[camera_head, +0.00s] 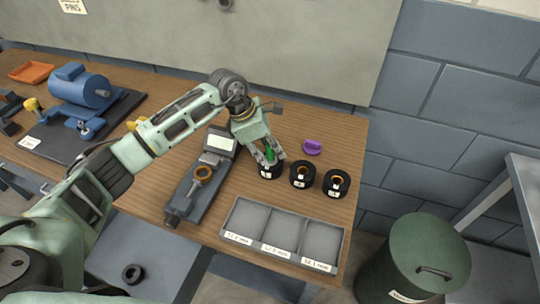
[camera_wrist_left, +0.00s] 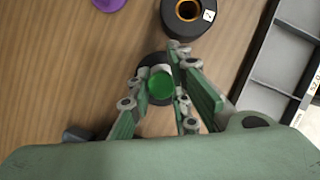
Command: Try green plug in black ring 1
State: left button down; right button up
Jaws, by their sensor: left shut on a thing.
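My left gripper (camera_head: 270,158) is shut on the green plug (camera_head: 268,153), directly over the leftmost black ring (camera_head: 268,174) of a row of three. In the left wrist view the green plug (camera_wrist_left: 161,87) is a round disc between the fingertips (camera_wrist_left: 160,90). The black ring (camera_wrist_left: 153,60) shows around and behind it. I cannot tell whether the plug is inside the bore or just above it. The ring's label is too small to read; its neighbour (camera_wrist_left: 188,12) appears marked 2. My right gripper is not in view.
Two black rings with orange bores, the middle one (camera_head: 302,175) and the right one (camera_head: 336,183), stand close by. A purple plug (camera_head: 312,147) lies behind them. A grey three-part tray (camera_head: 283,241) is in front. A grey gauge fixture (camera_head: 190,196) stands left, a blue motor (camera_head: 80,88) farther left.

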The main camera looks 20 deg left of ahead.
pick_arm(q)
jog(key=shift+r, duration=0.1)
jog(key=shift+r, duration=0.15)
jog(key=shift+r+p, duration=0.9)
jog(key=shift+r, duration=0.95)
jog(key=shift+r, duration=0.15)
jog(key=shift+r+p, duration=0.95)
jog(key=shift+r, duration=0.95)
